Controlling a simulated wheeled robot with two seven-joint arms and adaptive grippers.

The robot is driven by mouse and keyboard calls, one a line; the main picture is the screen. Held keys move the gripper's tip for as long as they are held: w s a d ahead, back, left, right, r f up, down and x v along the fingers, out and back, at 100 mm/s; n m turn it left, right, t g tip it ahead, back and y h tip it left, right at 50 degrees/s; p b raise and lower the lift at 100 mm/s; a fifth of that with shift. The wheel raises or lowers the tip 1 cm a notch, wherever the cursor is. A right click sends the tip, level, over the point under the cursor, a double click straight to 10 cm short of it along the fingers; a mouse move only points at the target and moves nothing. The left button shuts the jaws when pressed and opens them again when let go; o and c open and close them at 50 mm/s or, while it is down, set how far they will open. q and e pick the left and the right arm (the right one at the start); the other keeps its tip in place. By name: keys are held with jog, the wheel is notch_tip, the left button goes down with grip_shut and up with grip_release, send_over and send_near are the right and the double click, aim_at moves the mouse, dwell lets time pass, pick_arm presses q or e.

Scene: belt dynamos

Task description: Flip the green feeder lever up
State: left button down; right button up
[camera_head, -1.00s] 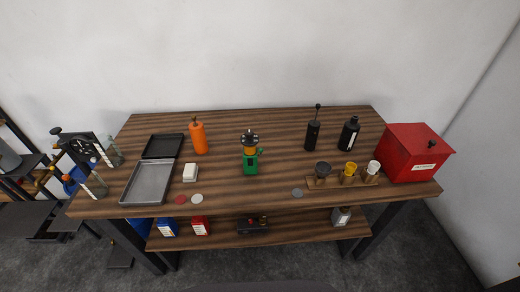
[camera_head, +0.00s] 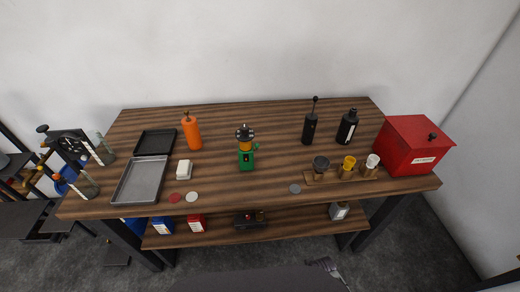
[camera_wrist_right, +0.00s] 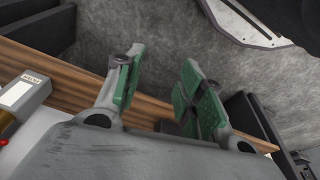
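The green feeder (camera_head: 246,160) stands upright near the middle of the wooden table in the head view, with a yellow-orange band and a dark top. A small green lever (camera_head: 257,149) shows on its right side; its exact angle is too small to tell. My right gripper (camera_head: 333,268) is low in front of the table, at the bottom of the head view, well apart from the feeder. In the right wrist view this gripper (camera_wrist_right: 160,85) is open, its green-padded fingers spread with nothing between them. My left gripper is not in view.
An orange bottle (camera_head: 192,132) stands left of the feeder and black bottles (camera_head: 347,127) stand right. A wooden rack (camera_head: 342,175) with small cups and a red box (camera_head: 411,146) are at the right. A grey tray (camera_head: 139,181) is at the left. The lower shelf (camera_head: 290,229) holds items.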

jog(key=w+a+r+t, duration=0.15)
jog(key=w+r, duration=0.25)
jog(key=r, duration=0.7)
jog(key=w+r+t, duration=0.2)
jog(key=w+r, duration=0.3)
jog(key=r, duration=0.5)
jog(key=n+t+y+b, duration=0.1)
jog(key=n+t+y, duration=0.4)
jog(key=t+y, duration=0.35)
send_near(257, 147)
jog(key=s+d+f, duration=0.3)
jog(key=s, duration=0.2)
jog(key=shift+w+d+r+n+t+y, duration=0.15)
jog(key=shift+w+r+n+t+y, duration=0.3)
jog(key=shift+r, duration=0.35)
jog(key=shift+w, duration=0.1)
jog(key=p+x, duration=0.1)
jog(key=x, duration=1.2)
jog(key=shift+w+p, duration=0.25)
jog(key=shift+p, duration=0.05)
jog(key=shift+f, duration=0.1)
jog(key=shift+c, duration=0.4)
grip_shut()
